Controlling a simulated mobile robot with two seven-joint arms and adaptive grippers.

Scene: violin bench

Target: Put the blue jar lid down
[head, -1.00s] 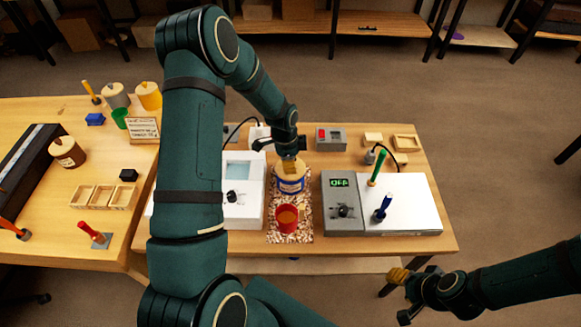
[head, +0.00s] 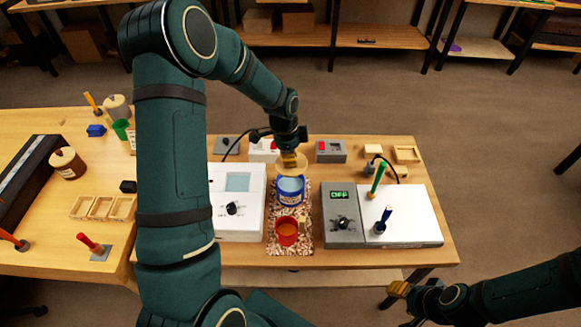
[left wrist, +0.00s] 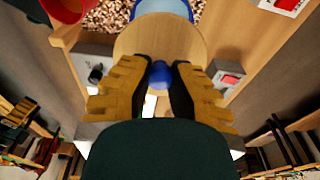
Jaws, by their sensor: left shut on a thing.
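My left gripper (head: 291,163) is shut on the small blue knob (left wrist: 160,74) of a round tan wooden lid (left wrist: 150,38). The lid (head: 297,171) is held above the far side of the open blue jar (head: 289,193), and part of it is hidden behind the fingers. The jar stands on a speckled mat (head: 290,248), and its blue inside shows. In the left wrist view the jar's rim (left wrist: 165,7) is partly covered by the lid. My right gripper (head: 399,289) is off the bench's front right edge, and its fingers are too small to judge.
A red cup (head: 287,233) stands on the mat in front of the jar. A white scale (head: 238,217) is at the left, and a grey box reading OFF (head: 342,230) is at the right. A grey box with a red switch (head: 331,151) stands behind.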

